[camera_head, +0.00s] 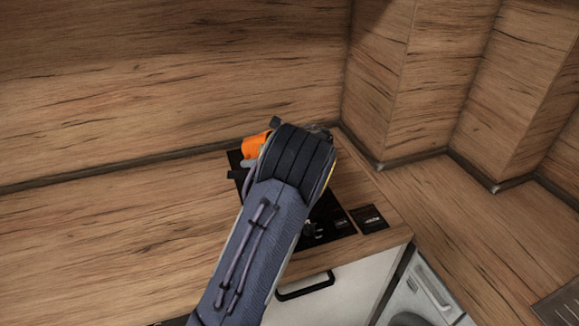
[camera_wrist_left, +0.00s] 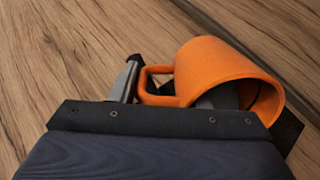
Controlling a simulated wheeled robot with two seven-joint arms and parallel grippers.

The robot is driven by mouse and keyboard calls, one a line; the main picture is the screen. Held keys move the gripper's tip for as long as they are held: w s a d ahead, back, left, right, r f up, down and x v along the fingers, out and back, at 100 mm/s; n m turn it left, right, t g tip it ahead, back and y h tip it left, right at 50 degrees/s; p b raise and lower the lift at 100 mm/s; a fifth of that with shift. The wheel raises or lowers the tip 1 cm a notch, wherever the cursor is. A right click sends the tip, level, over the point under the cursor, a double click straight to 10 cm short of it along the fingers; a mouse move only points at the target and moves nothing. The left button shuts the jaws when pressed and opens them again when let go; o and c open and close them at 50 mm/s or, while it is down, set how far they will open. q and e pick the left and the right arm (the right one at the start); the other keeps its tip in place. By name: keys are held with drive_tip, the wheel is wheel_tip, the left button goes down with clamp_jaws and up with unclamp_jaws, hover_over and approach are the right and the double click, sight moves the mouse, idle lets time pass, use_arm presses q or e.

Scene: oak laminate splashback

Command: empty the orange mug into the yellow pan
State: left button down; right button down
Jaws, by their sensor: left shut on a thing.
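The orange mug (camera_head: 255,146) shows in part beyond my left wrist in the head view. In the left wrist view the mug (camera_wrist_left: 215,72) lies tipped over, its mouth facing right and down, its handle to the left. A grey shape shows inside its mouth; I cannot tell whether it is a finger or contents. My left gripper (camera_head: 247,164) is shut on the mug, mostly hidden by my wrist. A thin yellow edge (camera_head: 332,171), perhaps the yellow pan, shows right of my wrist; the rest is hidden. My right gripper is not in view.
A black hob (camera_head: 335,222) lies under my left arm. Wooden splashback walls (camera_head: 180,75) rise behind and form a corner at right. The wood worktop (camera_head: 110,220) at left is clear. A white front with a dark handle (camera_head: 305,287) and a white appliance (camera_head: 422,295) are below.

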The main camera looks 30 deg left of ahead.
use_arm(q)
drive_tip(key=shift+d+r+y+b, duration=0.15)
drive_tip(key=shift+r+y+b, duration=0.25)
drive_tip(key=shift+y+b, duration=0.75)
drive_tip(key=shift+w+d+r+y, duration=0.1)
drive_tip(key=shift+d+r+y, duration=0.1)
drive_tip(key=shift+d+y, duration=0.25)
drive_tip(key=shift+w+d+r+y, duration=0.1)
drive_tip(key=shift+d+r+y, duration=0.1)
drive_tip(key=shift+d, duration=0.3)
idle(0.6)
drive_tip(key=shift+d+r+g+y+p, duration=0.15)
drive_tip(key=shift+d+r+g+y, duration=0.1)
drive_tip(key=shift+y, duration=0.35)
drive_tip(key=shift+d+r+g+y+p, duration=0.15)
drive_tip(key=shift+r+y, duration=0.05)
drive_tip(key=shift+y, duration=0.4)
idle(0.8)
